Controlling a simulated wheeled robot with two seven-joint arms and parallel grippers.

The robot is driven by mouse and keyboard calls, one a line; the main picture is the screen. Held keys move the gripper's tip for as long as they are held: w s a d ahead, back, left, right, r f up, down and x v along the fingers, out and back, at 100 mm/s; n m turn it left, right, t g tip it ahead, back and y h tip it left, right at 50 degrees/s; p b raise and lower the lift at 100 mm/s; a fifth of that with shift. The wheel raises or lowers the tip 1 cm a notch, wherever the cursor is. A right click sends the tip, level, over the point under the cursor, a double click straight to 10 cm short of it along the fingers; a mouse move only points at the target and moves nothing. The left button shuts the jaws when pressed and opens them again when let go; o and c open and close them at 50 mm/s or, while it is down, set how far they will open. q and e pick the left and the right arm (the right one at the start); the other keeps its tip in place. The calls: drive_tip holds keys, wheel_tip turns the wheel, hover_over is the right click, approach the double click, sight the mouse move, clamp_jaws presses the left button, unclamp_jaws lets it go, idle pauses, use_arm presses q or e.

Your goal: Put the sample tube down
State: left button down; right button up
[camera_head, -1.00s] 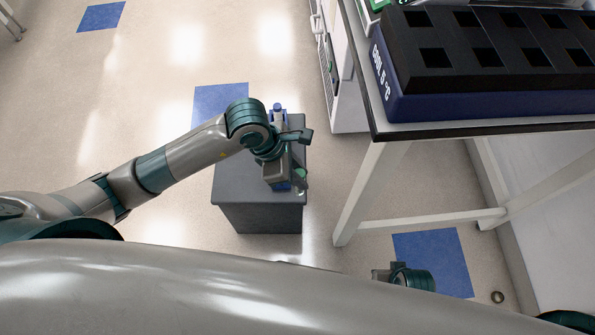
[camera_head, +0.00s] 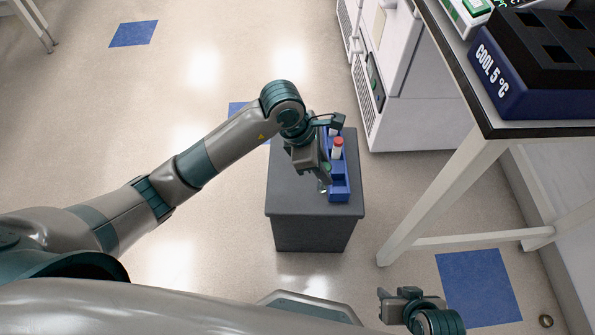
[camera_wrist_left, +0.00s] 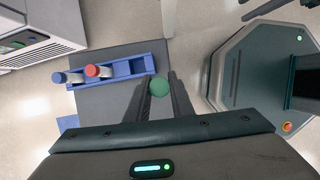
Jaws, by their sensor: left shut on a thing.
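My left gripper (camera_head: 324,184) is shut on the green-capped sample tube (camera_wrist_left: 159,87). The green cap also shows in the head view (camera_head: 327,167); the tube's body is mostly hidden. A blue rack (camera_head: 341,192) lies along the right side of a dark grey stand. In the left wrist view the rack (camera_wrist_left: 140,67) holds a red-capped tube (camera_wrist_left: 93,71) and a blue-capped tube (camera_wrist_left: 60,78) towards its left, with empty room at its right end. The held tube is beside that end; its height is unclear. My right gripper (camera_head: 386,303) is low, away from the rack; its fingers are unclear.
The grey stand (camera_head: 290,205) has bare top left of the rack. A white-legged bench (camera_head: 440,195) with a dark blue "COOL 5 °C" block (camera_head: 510,85) stands at the right. White cabinets (camera_head: 410,100) stand behind. Floor on the left is clear.

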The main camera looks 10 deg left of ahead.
use_arm(q)
drive_tip(key=shift+a, duration=0.3)
drive_tip(key=s+a+f, duration=0.1)
drive_tip(key=a+f, duration=0.6)
drive_tip(key=a, duration=0.4)
drive_tip(key=shift+a, duration=0.3)
drive_tip(key=shift+f, duration=2.05)
drive_tip(key=shift+f, duration=0.1)
